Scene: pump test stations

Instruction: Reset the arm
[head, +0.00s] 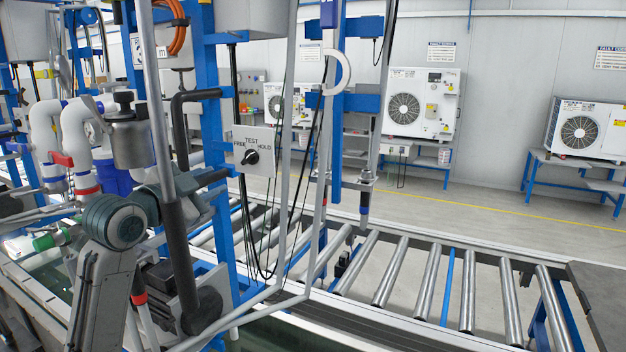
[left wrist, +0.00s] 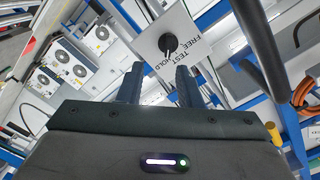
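A white switch panel (head: 262,139) marked TEST, FREE and HOLD hangs on the blue frame, with a black knob (head: 251,157) in its middle. I cannot tell for sure which mark the knob points to. My left gripper (head: 222,184) is just left of and below the panel, its dark fingers toward it. In the left wrist view, the two fingers (left wrist: 159,78) stand apart with nothing between them. The panel (left wrist: 189,23) and knob (left wrist: 168,43) show beyond the fingertips, the knob apart from them. My right gripper is not in view.
Blue posts (head: 212,110), hanging cables (head: 285,110) and grey tubes crowd the space around the panel. White pipes (head: 78,135) stand at the left. A roller conveyor (head: 428,285) runs to the right. White fan units (head: 420,103) stand along the back wall.

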